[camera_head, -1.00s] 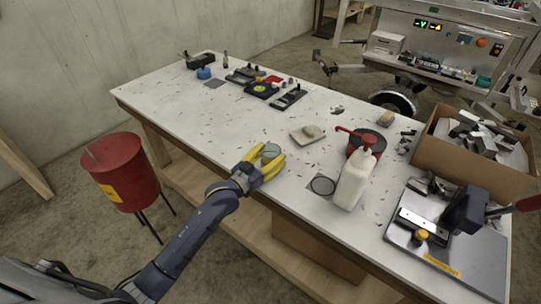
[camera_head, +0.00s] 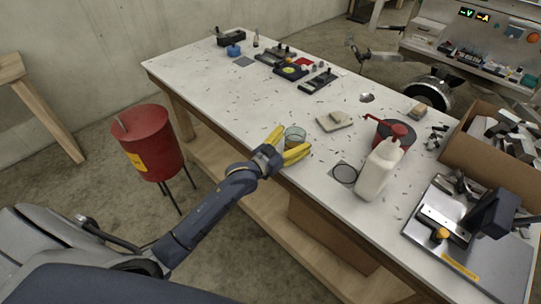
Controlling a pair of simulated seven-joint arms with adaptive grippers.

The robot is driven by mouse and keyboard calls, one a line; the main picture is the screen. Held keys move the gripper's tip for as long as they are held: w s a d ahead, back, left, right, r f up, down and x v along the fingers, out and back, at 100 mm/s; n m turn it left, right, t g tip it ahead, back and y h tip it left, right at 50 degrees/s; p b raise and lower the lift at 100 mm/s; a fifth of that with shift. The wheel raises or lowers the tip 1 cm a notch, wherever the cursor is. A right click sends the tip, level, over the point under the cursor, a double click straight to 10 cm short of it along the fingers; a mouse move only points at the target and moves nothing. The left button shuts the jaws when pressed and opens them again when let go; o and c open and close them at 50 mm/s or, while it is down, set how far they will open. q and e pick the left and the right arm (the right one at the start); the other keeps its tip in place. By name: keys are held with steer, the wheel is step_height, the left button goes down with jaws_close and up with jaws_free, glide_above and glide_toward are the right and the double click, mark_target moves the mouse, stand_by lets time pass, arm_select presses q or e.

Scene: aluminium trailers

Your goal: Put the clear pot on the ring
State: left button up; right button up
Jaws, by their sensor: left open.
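The clear pot (camera_head: 295,134) is a small see-through cup near the front edge of the white table. My left gripper (camera_head: 291,146) has yellow fingers and is open, with one finger on each side of the pot. Its fingers partly hide the lower part of the pot, and I cannot tell whether they touch it. The ring (camera_head: 344,173) is a thin dark circle on a grey square, lying flat to the right of the pot and gripper. My right gripper is not in view.
A white bottle (camera_head: 377,171) stands just right of the ring, before a red-and-black round item (camera_head: 394,134). A pale slab (camera_head: 334,121) lies behind. A cardboard box (camera_head: 487,160) and a metal plate (camera_head: 480,255) fill the right end. Shavings litter the table.

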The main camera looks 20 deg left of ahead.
arm_select(q)
steer(key=v, duration=1.6)
steer(key=s+a+f+n+g+y, duration=0.1)
steer(key=s+a+f+g+y, duration=0.15)
steer(key=f, duration=1.05)
steer(key=s+a+f+g+y, duration=0.1)
steer(key=s+a+f+g, duration=0.15)
steer(key=f, duration=1.05)
steer(key=s+a+f+n+g+y, duration=0.15)
steer(key=s+f, duration=0.25)
steer(key=f, duration=0.9)
steer(key=s+d+f+g, duration=0.1)
steer(key=s+f+g, duration=0.2)
steer(key=s+f, duration=0.7)
steer(key=s+d+f+m+g+y, duration=0.1)
steer(key=s+f+g, duration=0.2)
steer(key=s+f, duration=0.8)
steer(key=s, duration=0.3)
steer(key=shift+d, duration=0.4)
steer(key=shift+o, duration=0.6)
steer(key=s+d+f+g, duration=0.1)
steer(key=s+f, duration=0.1)
steer(key=s, duration=0.4)
steer(key=s+d+f+m+g, duration=0.1)
steer(key=s+f+g, duration=0.1)
steer(key=s, duration=0.4)
steer(key=shift+s+d, duration=0.2)
steer(key=shift+d, duration=0.2)
